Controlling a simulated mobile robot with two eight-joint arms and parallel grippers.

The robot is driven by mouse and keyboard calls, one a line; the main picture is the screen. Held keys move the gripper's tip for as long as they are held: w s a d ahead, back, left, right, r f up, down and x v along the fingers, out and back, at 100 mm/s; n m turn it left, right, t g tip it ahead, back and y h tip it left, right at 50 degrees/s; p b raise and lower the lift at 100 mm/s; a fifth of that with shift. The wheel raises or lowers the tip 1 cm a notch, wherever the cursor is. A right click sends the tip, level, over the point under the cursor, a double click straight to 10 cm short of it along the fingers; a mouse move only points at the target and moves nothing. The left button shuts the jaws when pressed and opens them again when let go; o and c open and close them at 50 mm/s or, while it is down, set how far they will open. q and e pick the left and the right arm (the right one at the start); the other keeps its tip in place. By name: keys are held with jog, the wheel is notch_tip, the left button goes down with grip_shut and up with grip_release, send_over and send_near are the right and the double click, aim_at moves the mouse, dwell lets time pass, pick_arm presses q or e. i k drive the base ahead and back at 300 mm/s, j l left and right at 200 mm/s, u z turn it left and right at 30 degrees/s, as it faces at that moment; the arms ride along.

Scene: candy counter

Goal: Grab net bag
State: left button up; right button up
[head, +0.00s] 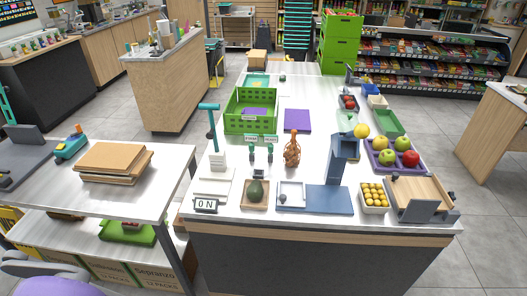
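An orange-brown net bag (292,150) stands upright on the white counter (330,100), near its middle. Its contents cannot be made out at this size. It stands right of two small dark-and-green items with little sign cards and left of a tall blue device (340,165). Nothing is seen holding it. Neither my left nor my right gripper can be made out in the head view.
A green crate (239,124) stands behind the bag to the left, and a purple mat (297,121) lies behind it. A tray with an avocado (256,189) is in front. A purple fruit tray (376,166) and yellow-fruit box (373,209) are right.

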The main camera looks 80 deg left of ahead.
aim_at(291, 156)
jog(key=u, duration=2.6)
